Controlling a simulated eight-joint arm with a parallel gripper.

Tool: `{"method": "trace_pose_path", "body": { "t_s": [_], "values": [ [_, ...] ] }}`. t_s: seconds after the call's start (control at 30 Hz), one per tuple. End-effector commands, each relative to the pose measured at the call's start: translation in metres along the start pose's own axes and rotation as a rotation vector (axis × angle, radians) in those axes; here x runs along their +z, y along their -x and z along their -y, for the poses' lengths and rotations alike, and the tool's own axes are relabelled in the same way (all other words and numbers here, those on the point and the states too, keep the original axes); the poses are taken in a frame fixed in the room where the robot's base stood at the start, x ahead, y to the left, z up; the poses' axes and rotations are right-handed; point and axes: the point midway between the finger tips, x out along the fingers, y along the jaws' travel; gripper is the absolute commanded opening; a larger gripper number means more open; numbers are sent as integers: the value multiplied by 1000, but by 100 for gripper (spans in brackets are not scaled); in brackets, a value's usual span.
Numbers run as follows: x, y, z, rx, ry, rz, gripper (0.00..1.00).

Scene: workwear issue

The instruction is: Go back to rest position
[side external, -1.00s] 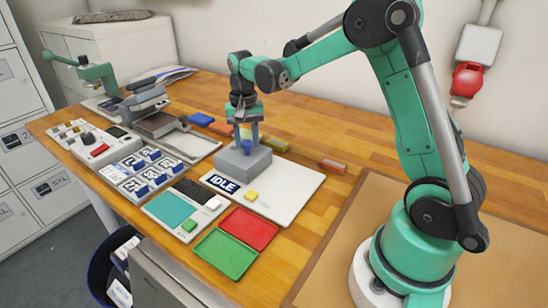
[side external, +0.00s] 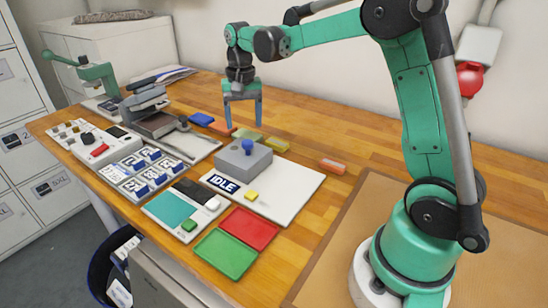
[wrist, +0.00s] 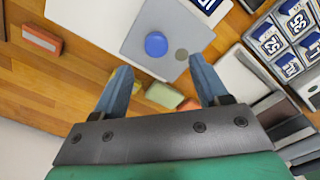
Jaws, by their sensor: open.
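My gripper (side external: 243,108) is open and empty, raised above the table behind the grey block with the blue knob. In the wrist view its two blue-grey fingers (wrist: 157,88) are spread apart with nothing between them. The grey block (side external: 232,162) sits on the white panel (side external: 290,185) marked IDLE. Its blue knob (side external: 247,146) is uncovered and apart from my fingers. The knob also shows in the wrist view (wrist: 156,44), beyond the fingertips.
Red (side external: 249,228) and green (side external: 225,254) trays are at the front edge. The air around my gripper is clear.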

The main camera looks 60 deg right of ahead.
Motion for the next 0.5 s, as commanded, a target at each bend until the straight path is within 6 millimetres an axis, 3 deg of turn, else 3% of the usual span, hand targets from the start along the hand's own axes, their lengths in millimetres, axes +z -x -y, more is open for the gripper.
{"method": "trace_pose_path", "body": {
  "t_s": [0.37, 0.5],
  "values": [
    [0, 6, 0, 0, 1, -1, 67],
    [9, 12, 2, -15, 41, -27, 67]
  ]
}}
